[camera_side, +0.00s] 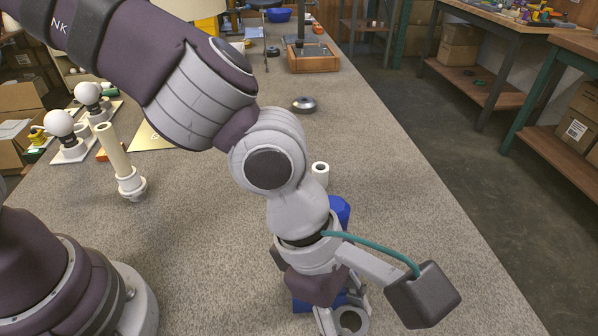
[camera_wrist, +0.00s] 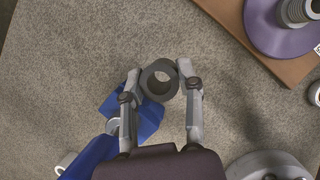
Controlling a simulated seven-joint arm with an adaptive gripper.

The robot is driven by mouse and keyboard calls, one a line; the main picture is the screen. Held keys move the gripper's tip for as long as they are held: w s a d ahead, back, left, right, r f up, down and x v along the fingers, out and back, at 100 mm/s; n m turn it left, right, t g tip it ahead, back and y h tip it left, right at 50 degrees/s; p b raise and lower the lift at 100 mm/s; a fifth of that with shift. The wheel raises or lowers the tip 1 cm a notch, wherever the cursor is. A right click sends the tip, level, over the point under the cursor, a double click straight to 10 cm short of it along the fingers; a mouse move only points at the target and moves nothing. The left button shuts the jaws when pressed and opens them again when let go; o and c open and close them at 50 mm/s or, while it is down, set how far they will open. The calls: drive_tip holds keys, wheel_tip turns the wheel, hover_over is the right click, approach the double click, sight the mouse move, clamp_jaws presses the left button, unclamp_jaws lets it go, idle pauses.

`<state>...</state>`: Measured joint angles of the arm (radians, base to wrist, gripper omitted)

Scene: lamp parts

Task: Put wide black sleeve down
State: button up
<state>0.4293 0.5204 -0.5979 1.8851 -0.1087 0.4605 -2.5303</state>
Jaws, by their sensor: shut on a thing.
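The wide black sleeve (camera_wrist: 148,88) is a short dark grey ring with a round hole, seen from above in the wrist view. My gripper (camera_wrist: 160,75) is shut on it, one finger on each side of its outer wall. In the side view, my gripper (camera_side: 345,316) is low at the bottom edge, with the sleeve between its fingers, partly cut off. Whether the sleeve touches the table cannot be told.
A blue object (camera_wrist: 150,118) is close beside the sleeve, partly hidden by my fingers. A purple disc (camera_wrist: 268,35) is at upper right. A white cylinder (camera_side: 320,172), white post (camera_side: 118,160) and grey dome (camera_side: 303,104) stand on the table. The table's right side is clear.

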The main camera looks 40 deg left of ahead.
drive_tip(key=w+d+r+n, duration=0.2)
drive_tip(key=w+d+r, duration=0.15)
drive_tip(key=w, duration=0.45)
drive_tip(key=w+a+f+n+t+y, duration=0.1)
drive_tip(key=w+a+f+n+t, duration=0.1)
drive_tip(key=w+a+n, duration=0.55)
drive_tip(key=shift+m+t, duration=0.3)
drive_tip(key=shift+m, duration=0.55)
drive_tip(key=w+f, duration=0.1)
drive_tip(key=f, duration=0.2)
drive_tip(key=w+f, duration=0.1)
drive_tip(key=f, duration=0.2)
drive_tip(key=w+a+f, duration=0.1)
drive_tip(key=f, duration=0.2)
drive_tip(key=shift+w+f, duration=0.2)
drive_tip(key=shift+f, duration=0.25)
drive_tip(key=o, duration=1)
drive_tip(key=shift+f, duration=0.15)
drive_tip(key=shift+o, duration=0.2)
